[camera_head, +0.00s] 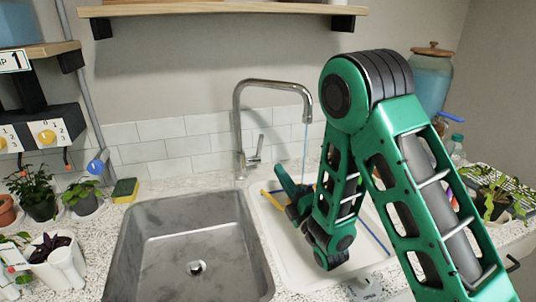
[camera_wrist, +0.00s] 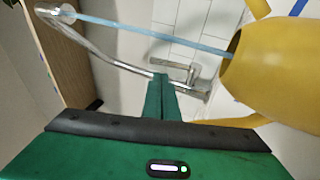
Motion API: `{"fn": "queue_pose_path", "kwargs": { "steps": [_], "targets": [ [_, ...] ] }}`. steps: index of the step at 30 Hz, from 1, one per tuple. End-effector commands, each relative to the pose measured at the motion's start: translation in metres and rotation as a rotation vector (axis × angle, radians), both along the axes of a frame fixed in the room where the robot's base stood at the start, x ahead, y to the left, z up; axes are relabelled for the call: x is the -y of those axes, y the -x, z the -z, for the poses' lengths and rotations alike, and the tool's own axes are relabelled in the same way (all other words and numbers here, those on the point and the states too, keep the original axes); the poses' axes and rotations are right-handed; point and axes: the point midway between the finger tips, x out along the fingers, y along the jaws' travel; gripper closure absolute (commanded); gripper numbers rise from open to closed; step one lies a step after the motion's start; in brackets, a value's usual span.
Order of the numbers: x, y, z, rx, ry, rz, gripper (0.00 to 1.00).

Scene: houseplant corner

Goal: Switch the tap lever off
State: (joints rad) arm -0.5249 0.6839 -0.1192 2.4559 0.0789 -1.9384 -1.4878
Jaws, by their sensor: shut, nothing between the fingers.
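The chrome tap (camera_head: 238,125) stands behind the sinks, and a thin blue stream of water (camera_head: 305,143) falls from its spout. Its small lever (camera_head: 256,151) sticks out on the right of the tap body. In the wrist view the lever (camera_wrist: 176,65) lies just beyond my fingertips, and the stream (camera_wrist: 150,35) runs to the mouth of a yellow watering can (camera_wrist: 275,70). My gripper (camera_head: 279,168) is shut and empty, in front and right of the lever.
An empty steel sink (camera_head: 190,235) is at the left, and a white basin (camera_head: 275,265) lies under my arm. A sponge (camera_head: 125,189) and several potted plants sit on the left counter. A shelf (camera_head: 215,10) hangs above. A glass jar (camera_head: 428,80) stands at the right.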

Motion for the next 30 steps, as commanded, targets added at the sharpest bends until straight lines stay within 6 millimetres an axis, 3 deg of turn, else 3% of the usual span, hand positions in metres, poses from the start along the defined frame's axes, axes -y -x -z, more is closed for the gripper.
{"fn": "queue_pose_path", "kwargs": {
  "steps": [5,19,30],
  "targets": [
    [-0.005,-0.009,-0.005,0.002,-0.002,-0.001,1.0],
    [-0.038,-0.07,-0.03,0.001,-0.001,-0.001,1.0],
    [-0.045,-0.083,-0.035,-0.001,-0.001,-0.002,1.0]
  ]
}}
